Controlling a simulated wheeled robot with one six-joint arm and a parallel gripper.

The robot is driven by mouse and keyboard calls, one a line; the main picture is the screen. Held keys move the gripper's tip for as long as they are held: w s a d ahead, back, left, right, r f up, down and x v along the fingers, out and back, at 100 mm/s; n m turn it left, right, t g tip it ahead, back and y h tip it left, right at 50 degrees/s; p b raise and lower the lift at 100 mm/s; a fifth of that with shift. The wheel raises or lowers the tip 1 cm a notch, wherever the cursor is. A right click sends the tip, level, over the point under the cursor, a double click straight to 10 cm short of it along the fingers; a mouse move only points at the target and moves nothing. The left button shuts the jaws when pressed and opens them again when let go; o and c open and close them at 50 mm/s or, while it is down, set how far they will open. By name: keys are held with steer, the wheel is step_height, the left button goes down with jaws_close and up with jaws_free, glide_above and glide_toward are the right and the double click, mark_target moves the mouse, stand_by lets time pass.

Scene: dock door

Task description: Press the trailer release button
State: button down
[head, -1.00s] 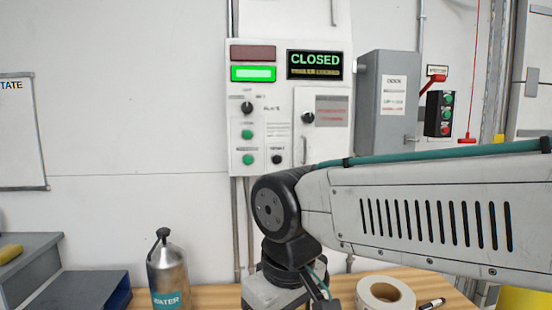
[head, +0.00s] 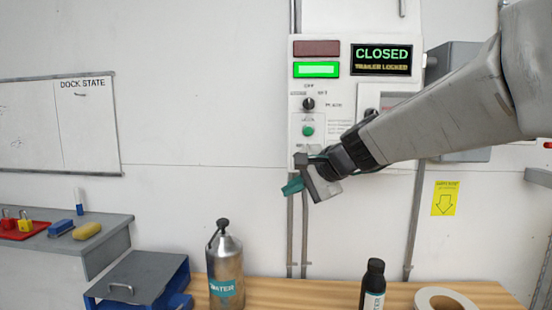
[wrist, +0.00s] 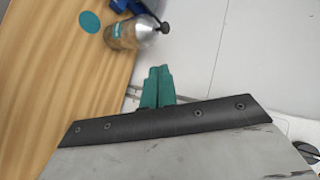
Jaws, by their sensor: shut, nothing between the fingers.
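The white control panel (head: 340,107) hangs on the wall. Its display (head: 381,59) reads CLOSED and TRAILER LOCKED. One green button (head: 308,131) shows on the panel; its label is too small to read. The lower part of the panel, with the lower green button, is hidden behind my gripper. In the wrist view the fingers (wrist: 157,86) are together and empty, with no button in sight.
A lit green lamp (head: 316,69) sits under a dark red one (head: 316,48), above a black knob (head: 308,104). A steel water bottle (head: 225,270), black bottle (head: 373,285) and tape roll (head: 446,300) stand on the wooden bench (head: 320,290).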

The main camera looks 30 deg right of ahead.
steer(key=w+d+r+m+t+h, duration=0.2)
steer(key=w+d+r+m, duration=0.1)
steer(key=d, duration=0.6)
steer(key=w+m, duration=0.1)
steer(key=m, duration=0.1)
steer(key=shift+w+d+r+m+t, duration=0.15)
steer(key=shift+w+m+t, duration=0.15)
steer(key=shift+m, duration=0.1)
steer(key=w+d, duration=0.5)
steer(key=w, duration=0.2)
steer(key=shift+w, duration=0.2)
stand_by(1.3)
steer(key=shift+w+d, duration=0.15)
steer(key=shift+w, duration=0.1)
steer(key=shift+w+d, duration=0.25)
steer(key=shift+w, duration=0.1)
stand_by(0.7)
steer(key=shift+s, duration=0.1)
steer(key=shift+s+a, duration=0.45)
steer(key=shift+s, duration=0.15)
